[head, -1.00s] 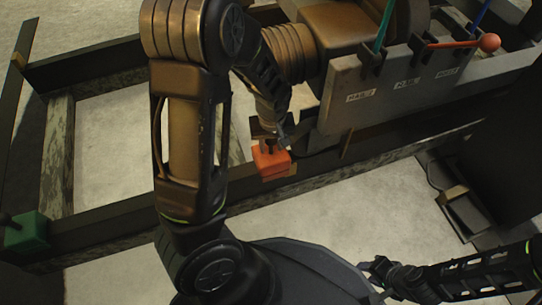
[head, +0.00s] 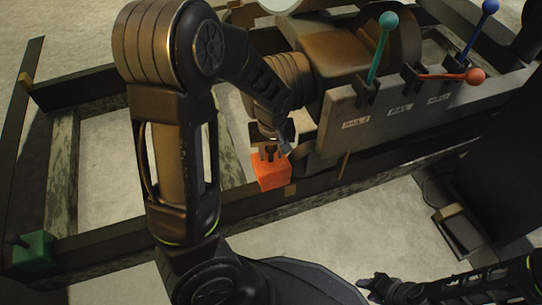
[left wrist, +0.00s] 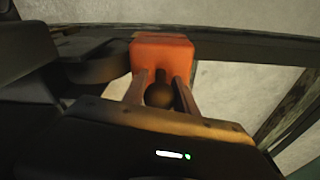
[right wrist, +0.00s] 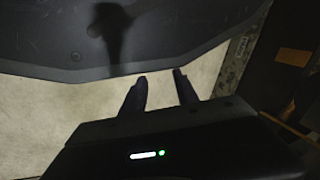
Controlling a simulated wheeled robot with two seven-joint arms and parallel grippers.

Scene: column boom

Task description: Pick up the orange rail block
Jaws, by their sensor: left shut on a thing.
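The orange rail block (head: 270,174) is at the dark near rail (head: 232,208), below the grey lever panel. In the left wrist view the orange block (left wrist: 162,54) is just beyond my fingers, with a dark round knob (left wrist: 160,95) on it. My left gripper (left wrist: 160,88) has its fingers on both sides of this knob, shut on it. In the head view my left gripper (head: 270,150) is directly above the block. The block looks slightly raised from the rail, but its underside is hidden. My right gripper (right wrist: 160,78) is open and empty, with its fingers apart.
A green block (head: 33,250) sits at the rail's left end. The grey panel (head: 400,110) with teal (head: 380,50), red (head: 450,76) and blue (head: 478,30) levers stands close right of the left gripper. Pale floor shows between the rails.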

